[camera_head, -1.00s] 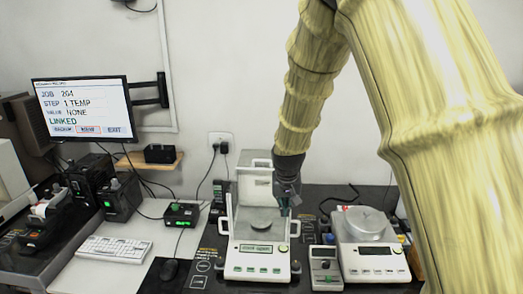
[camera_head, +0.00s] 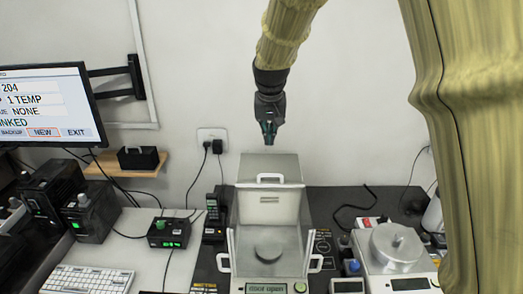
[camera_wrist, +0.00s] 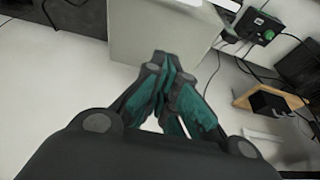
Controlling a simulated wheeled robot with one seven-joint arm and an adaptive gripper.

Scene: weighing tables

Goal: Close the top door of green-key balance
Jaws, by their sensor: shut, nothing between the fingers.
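The green-key balance (camera_head: 276,287) stands at the bottom centre of the head view, its front partly cut off. Its display seems to read "door open". A round pan (camera_head: 268,252) shows inside its open chamber. The top door (camera_head: 270,210) stands raised at the back, with a white handle (camera_head: 270,177) near its upper part. My gripper (camera_head: 268,140) is shut and empty, pointing down above the raised door, apart from it in the picture. In the wrist view my gripper (camera_wrist: 168,70) has its teal fingers together in front of a pale panel (camera_wrist: 150,38), probably part of the balance.
A second balance (camera_head: 395,250) with a round metal pan stands to the right. A black handset (camera_head: 213,212) stands to the left, near a small box with a green display (camera_head: 168,233). A wall socket (camera_head: 212,136) with plugs and cables is behind. The wall space around my gripper looks clear.

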